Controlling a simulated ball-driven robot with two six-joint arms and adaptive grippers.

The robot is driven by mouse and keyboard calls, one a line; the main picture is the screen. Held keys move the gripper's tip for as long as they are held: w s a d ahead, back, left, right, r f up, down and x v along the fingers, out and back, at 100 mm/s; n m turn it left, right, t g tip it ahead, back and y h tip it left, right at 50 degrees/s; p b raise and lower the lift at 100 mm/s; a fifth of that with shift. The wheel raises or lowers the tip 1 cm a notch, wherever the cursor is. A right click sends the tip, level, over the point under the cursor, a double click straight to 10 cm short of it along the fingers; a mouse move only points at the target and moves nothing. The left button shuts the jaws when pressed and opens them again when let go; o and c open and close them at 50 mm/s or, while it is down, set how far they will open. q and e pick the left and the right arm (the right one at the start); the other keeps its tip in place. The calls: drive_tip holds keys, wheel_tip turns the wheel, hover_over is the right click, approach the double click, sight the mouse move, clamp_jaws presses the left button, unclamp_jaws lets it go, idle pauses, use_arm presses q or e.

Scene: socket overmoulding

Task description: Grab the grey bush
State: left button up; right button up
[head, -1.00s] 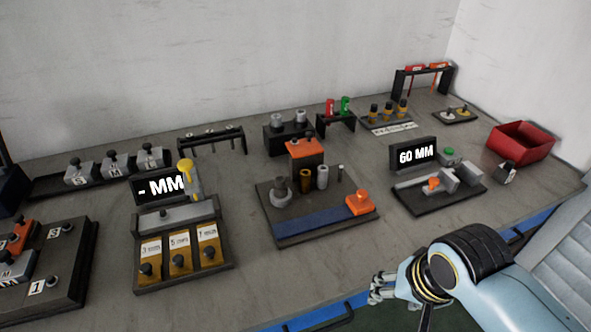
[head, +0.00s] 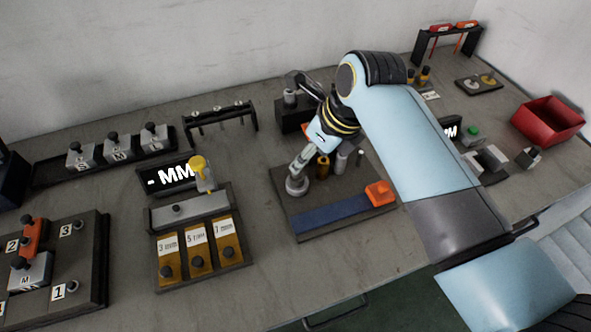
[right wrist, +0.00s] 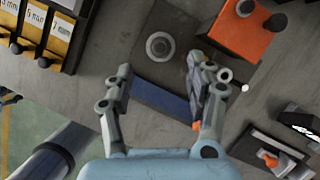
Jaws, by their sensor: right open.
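A dark plate (head: 350,217) with a blue strip carries several upright parts. A flanged grey round part (head: 297,187) stands on it at left, and shows as a ring with a central hole in the right wrist view (right wrist: 160,46). A brass bush (head: 322,168) and a plain light grey bush (head: 342,163) stand to its right. The light grey bush shows as a pale ring (right wrist: 225,74) by my right finger. My right gripper (right wrist: 158,78) is open and empty, its fingers spread to either side of the flanged part's column. The brass bush is hidden there. My left gripper is out of view.
An orange block (right wrist: 250,32) stands at the plate's back, mostly behind my arm in the head view. An orange part (head: 379,193) sits at its front right corner. A gauge stand (head: 200,240) with yellow labelled trays lies to the left; a red bin (head: 548,122) is far right.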

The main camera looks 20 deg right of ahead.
sight(297, 179)
drive_tip(key=x, duration=0.2)
drive_tip(key=shift+w+a+f, duration=0.1)
drive_tip(key=shift+f, duration=0.3)
drive_tip(key=x, duration=0.4)
drive_tip(key=shift+w+f, duration=0.1)
drive_tip(key=shift+f, duration=0.3)
drive_tip(key=shift+w+a+f, duration=0.1)
drive_tip(key=shift+w+f, duration=0.05)
drive_tip(key=shift+f, duration=0.35)
drive_tip(key=shift+c, duration=0.8)
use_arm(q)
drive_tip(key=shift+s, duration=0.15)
use_arm(e)
clamp_jaws()
